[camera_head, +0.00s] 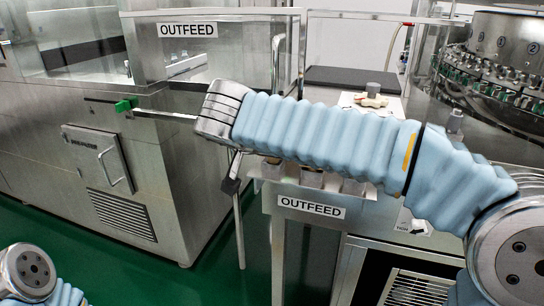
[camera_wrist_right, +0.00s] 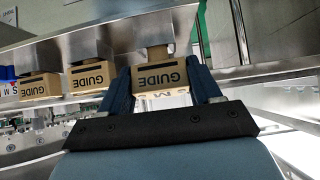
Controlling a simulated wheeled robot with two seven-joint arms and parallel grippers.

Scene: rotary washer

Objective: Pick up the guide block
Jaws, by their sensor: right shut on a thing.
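In the right wrist view, a tan guide block (camera_wrist_right: 160,76) marked GUIDE sits between the two dark blue fingers of my right gripper (camera_wrist_right: 161,84). The gripper is shut on this block, with one finger against each side. Two more tan guide blocks stand in a row to its left: one close by (camera_wrist_right: 90,76) and one farther away (camera_wrist_right: 40,86). In the head view my right arm reaches left across the picture and hides its gripper and most of the blocks below. My left gripper is out of view; only part of the left arm shows at the lower left.
In the head view, the outfeed bench (camera_head: 311,208) stands under my right arm. A steel cabinet (camera_head: 60,170) with a green knob (camera_head: 126,105) is at left. The rotary washer (camera_head: 495,75) is at right. The green floor between is partly clear.

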